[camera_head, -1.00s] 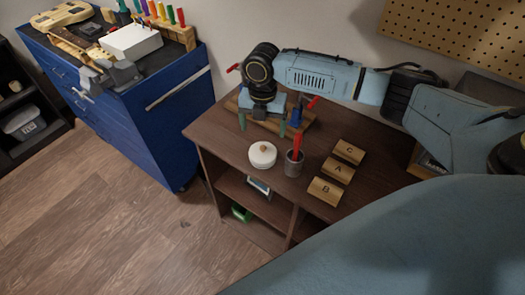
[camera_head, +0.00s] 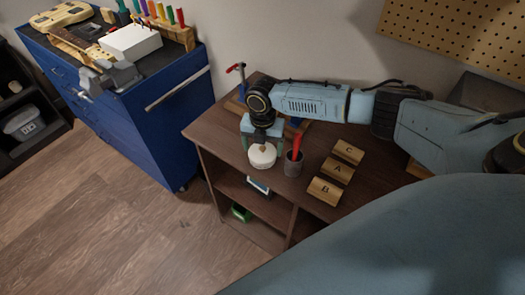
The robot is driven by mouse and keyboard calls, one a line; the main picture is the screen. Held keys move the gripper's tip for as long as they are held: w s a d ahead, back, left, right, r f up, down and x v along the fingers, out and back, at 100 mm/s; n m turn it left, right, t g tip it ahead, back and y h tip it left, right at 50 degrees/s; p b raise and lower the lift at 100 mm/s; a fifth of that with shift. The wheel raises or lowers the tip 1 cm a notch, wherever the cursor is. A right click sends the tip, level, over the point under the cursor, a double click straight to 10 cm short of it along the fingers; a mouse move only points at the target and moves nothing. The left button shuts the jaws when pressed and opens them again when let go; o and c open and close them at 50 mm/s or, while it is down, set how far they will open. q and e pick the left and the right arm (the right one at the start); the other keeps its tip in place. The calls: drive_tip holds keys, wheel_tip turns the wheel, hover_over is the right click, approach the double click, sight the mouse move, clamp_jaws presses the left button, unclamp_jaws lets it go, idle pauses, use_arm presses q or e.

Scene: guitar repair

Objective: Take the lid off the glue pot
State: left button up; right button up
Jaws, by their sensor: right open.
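The glue pot (camera_head: 262,159) is a round white pot on the brown wooden cabinet, near its front edge. Its white lid (camera_head: 257,153) is on top and has a small brown knob (camera_head: 263,149). My right gripper (camera_head: 262,147) is open, pointing down, with its green-tipped fingers on the left and right of the lid and knob. I cannot tell whether the fingers touch the lid. My left gripper is not in view.
A dark cup (camera_head: 293,167) with a red-handled item stands just right of the pot. Wooden blocks marked C (camera_head: 348,152), A (camera_head: 337,171) and B (camera_head: 324,191) lie further right. Behind my gripper stands a clamp with a red handle (camera_head: 236,67). A blue tool cabinet (camera_head: 170,130) is at left.

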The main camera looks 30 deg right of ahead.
drive_tip(key=shift+s, duration=0.15)
drive_tip(key=c, duration=1.5)
drive_tip(key=shift+a+f, duration=0.1)
clamp_jaws()
drive_tip(key=shift+s, duration=0.1)
